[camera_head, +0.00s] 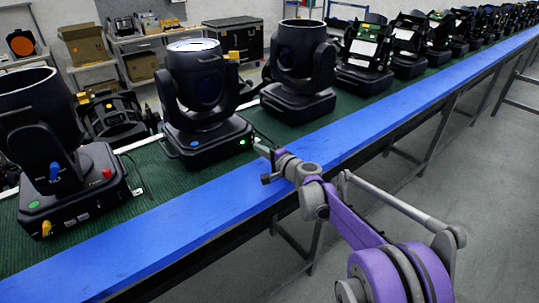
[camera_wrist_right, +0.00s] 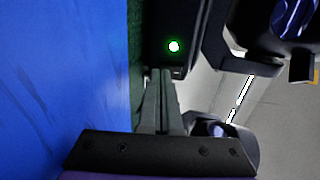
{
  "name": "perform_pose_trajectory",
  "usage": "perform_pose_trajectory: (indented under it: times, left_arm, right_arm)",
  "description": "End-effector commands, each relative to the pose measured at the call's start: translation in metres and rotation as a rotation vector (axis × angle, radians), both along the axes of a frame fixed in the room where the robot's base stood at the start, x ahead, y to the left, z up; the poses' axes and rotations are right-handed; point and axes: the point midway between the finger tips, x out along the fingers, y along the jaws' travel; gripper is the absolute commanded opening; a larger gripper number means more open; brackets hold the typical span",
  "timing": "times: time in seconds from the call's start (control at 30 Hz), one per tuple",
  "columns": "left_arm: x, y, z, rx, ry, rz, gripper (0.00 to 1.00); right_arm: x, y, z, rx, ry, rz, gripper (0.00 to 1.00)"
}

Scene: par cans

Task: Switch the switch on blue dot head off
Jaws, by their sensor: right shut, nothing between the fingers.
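The blue dot head (camera_head: 206,98) is a black moving-head lamp on the green bench top, with a blue dot (camera_head: 195,143) on its base. A lit green switch light (camera_head: 243,142) is on the base's right end; the same light (camera_wrist_right: 174,46) glows on the dark base in the wrist view. My right gripper (camera_head: 260,147) is shut and empty, its tip close to that end of the base. In the wrist view the shut fingers (camera_wrist_right: 163,73) point toward the base, just below the light. I cannot tell whether they touch it. My left gripper is not in view.
A green dot head (camera_head: 65,180) stands at the left, and another dark head (camera_head: 298,75) stands behind to the right. Several more heads line the bench. The blue front strip (camera_head: 190,228) is clear. Boxes and shelves stand at the back.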

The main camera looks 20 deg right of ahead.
Motion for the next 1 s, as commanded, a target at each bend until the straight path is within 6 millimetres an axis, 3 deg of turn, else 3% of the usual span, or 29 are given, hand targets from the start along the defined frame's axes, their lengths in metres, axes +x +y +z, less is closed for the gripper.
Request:
perform_pose_trajectory:
  times: [0.2,0.67,1.0]
  left_arm:
    - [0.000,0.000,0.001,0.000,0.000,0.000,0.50]
    - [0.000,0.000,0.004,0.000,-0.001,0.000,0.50]
    - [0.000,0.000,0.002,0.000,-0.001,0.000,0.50]
  right_arm:
    - [0.014,0.005,-0.002,0.000,0.000,0.000,0.00]
    - [0.020,0.007,-0.004,0.000,0.000,0.000,0.00]
    - [0.010,0.003,-0.003,0.000,0.000,-0.002,0.00]
